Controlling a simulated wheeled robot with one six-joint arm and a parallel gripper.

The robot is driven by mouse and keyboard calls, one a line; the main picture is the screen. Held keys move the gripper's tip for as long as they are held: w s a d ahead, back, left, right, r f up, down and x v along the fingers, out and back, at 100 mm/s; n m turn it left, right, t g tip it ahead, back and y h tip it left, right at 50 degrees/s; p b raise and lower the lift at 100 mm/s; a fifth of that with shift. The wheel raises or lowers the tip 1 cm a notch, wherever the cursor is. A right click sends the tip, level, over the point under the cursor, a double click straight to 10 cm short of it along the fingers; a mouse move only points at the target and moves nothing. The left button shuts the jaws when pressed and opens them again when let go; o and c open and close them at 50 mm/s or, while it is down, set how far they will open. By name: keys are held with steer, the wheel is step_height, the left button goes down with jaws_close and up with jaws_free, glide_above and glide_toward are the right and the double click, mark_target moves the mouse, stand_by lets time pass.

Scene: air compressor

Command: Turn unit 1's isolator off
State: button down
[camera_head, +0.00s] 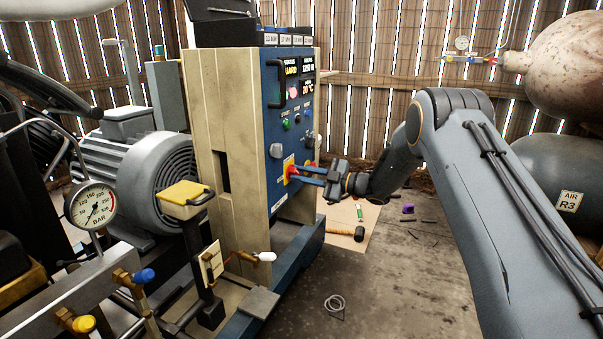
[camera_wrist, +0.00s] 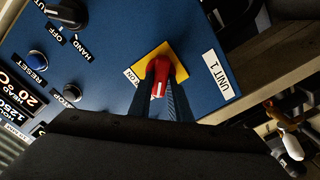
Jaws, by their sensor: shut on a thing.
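The isolator of unit 1 is a red rotary handle on a yellow plate, low on the blue control panel (camera_head: 277,90). In the wrist view the red handle (camera_wrist: 159,72) sits on its yellow plate (camera_wrist: 178,70), beside a white "UNIT 1" label (camera_wrist: 217,75). My gripper (camera_head: 296,170) reaches the panel from the right and is shut on the red handle. In the wrist view its two dark blue fingers (camera_wrist: 160,90) lie on either side of the handle. Part of the printed position marking is hidden; "ON" shows by the plate's edge.
A black selector knob (camera_wrist: 68,12) marked "HAND" and "OFF", a blue reset button (camera_wrist: 37,59) and a stop button (camera_wrist: 71,92) are on the same panel. A motor (camera_head: 155,180), pressure gauge (camera_head: 91,206) and valves stand left. A mallet (camera_head: 350,234) lies on the floor.

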steer(key=n, duration=0.4)
steer(key=shift+f+n, duration=0.1)
steer(key=shift+n, duration=0.2)
steer(key=shift+s+f+n+p, duration=0.15)
steer(key=shift+n+p, duration=0.15)
steer(key=shift+n, duration=1.7)
steer(key=c, duration=1.6)
jaws_free()
steer(key=shift+c, duration=0.2)
steer(key=p+v, duration=0.2)
steer(key=v, duration=0.5)
steer(key=shift+d, duration=0.4)
